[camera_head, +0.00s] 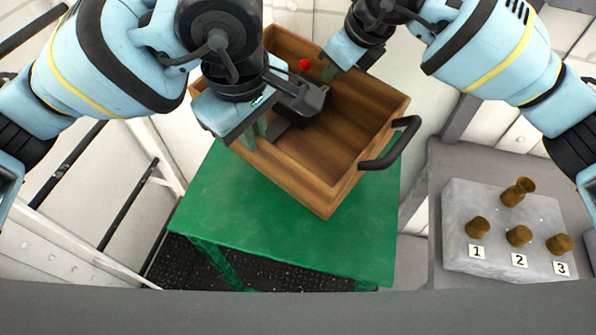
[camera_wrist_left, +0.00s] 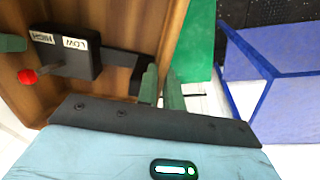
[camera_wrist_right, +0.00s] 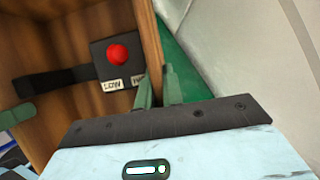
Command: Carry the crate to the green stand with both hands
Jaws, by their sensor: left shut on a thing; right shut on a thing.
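The brown wooden crate (camera_head: 325,150) is over the green stand (camera_head: 230,220); I cannot tell whether it touches the top. It is turned at an angle, with its near corner over the stand's middle. My left gripper (camera_head: 258,135) is shut on the crate's left wall, which also shows in the left wrist view (camera_wrist_left: 172,35). My right gripper (camera_head: 332,68) is shut on the crate's far wall, also seen in the right wrist view (camera_wrist_right: 153,45). A black handle (camera_head: 400,140) sticks out from the crate's right side. The left gripper hides part of the crate's inside.
Inside the crate is a black switch box (camera_wrist_left: 70,55) with a red knob (camera_wrist_right: 117,53) and LOW and HIGH labels. At right, a grey block (camera_head: 500,225) holds several brown knobs, some numbered. A blue frame (camera_wrist_left: 265,75) lies beyond the stand. Rails (camera_head: 110,230) stand at left.

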